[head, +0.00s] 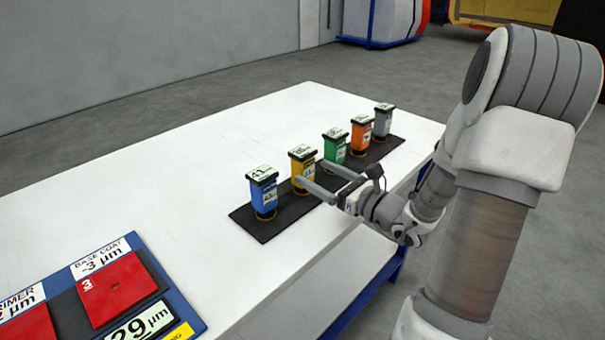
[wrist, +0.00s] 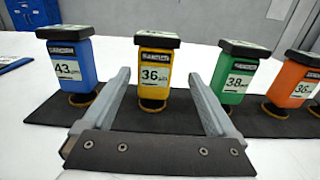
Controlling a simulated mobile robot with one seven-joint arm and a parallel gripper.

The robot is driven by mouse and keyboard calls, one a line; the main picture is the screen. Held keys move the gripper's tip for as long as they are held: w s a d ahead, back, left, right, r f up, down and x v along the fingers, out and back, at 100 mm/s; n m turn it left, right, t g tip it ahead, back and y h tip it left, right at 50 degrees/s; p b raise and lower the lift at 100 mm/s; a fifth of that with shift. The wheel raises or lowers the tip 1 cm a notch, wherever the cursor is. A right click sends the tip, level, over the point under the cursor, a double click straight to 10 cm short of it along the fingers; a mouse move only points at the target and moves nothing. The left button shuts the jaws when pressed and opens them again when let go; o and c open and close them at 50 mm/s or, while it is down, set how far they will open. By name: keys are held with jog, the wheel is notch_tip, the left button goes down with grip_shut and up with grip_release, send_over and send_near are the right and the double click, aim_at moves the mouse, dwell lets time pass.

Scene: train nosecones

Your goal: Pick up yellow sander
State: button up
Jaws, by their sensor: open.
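The yellow sander (head: 302,169) stands upright on a black mat (head: 272,226), between a blue one and a green one. In the wrist view the yellow sander (wrist: 155,72) has a black top and a label reading 36. My gripper (head: 325,176) is open and low over the mat at the near side of the yellow sander. In the wrist view its two fingers (wrist: 163,80) point toward the sander, one on each side in the picture. Nothing is between the fingers' near parts. I cannot tell whether the fingertips reach past the sander's front face.
The blue sander (head: 263,194) stands left of the yellow one; green (head: 335,147), orange (head: 361,134) and grey (head: 383,122) sanders stand right. A blue board with red panels (head: 115,290) lies at the white table's (head: 190,150) left front. The table behind the mat is clear.

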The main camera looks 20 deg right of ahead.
aim_at(293, 162)
jog(key=x, duration=0.2)
jog(key=shift+w+a, duration=0.1)
jog(key=shift+w, duration=0.15)
jog(key=b+x, duration=0.1)
jog(key=x, duration=0.4)
jog(key=shift+a+r+b, duration=0.15)
jog(key=shift+a+b, duration=0.15)
jog(key=shift+b, duration=0.05)
jog(key=shift+s, duration=0.1)
grip_shut()
